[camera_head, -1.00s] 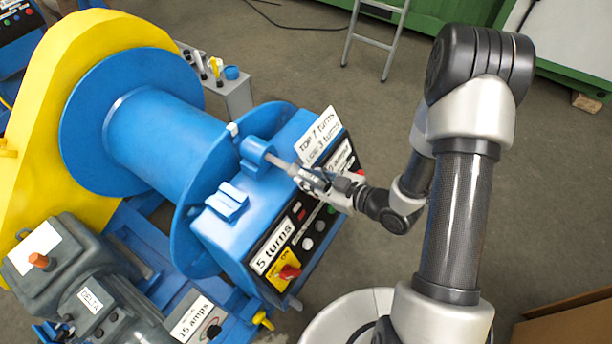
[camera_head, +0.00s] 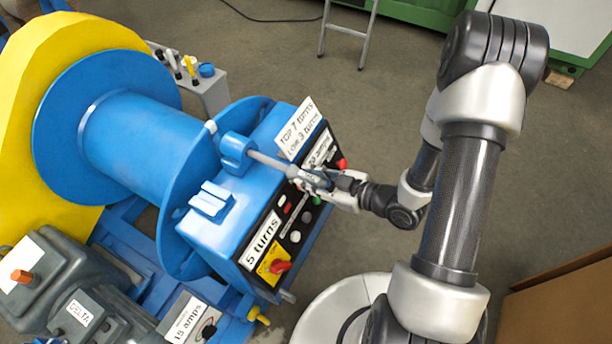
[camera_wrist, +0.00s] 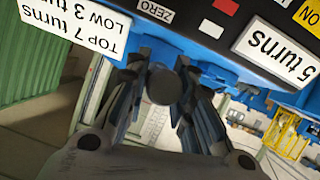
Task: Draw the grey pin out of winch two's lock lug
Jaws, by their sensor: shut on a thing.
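The blue lock lug (camera_head: 236,152) stands on the blue housing of the winch, beside the blue drum (camera_head: 150,140). The grey pin (camera_head: 272,163) runs from the lug's right face to my gripper (camera_head: 318,182). Its left end meets the lug; I cannot tell how much is inside. My gripper is shut on the pin's outer end, in front of the control panel. In the wrist view, the pin's dark round end (camera_wrist: 163,86) shows between the two fingers of my gripper (camera_wrist: 160,65). The lug is hidden there.
A grey motor (camera_head: 50,285) is at lower left. Floor is open beyond; a cardboard box (camera_head: 565,305) stands at lower right.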

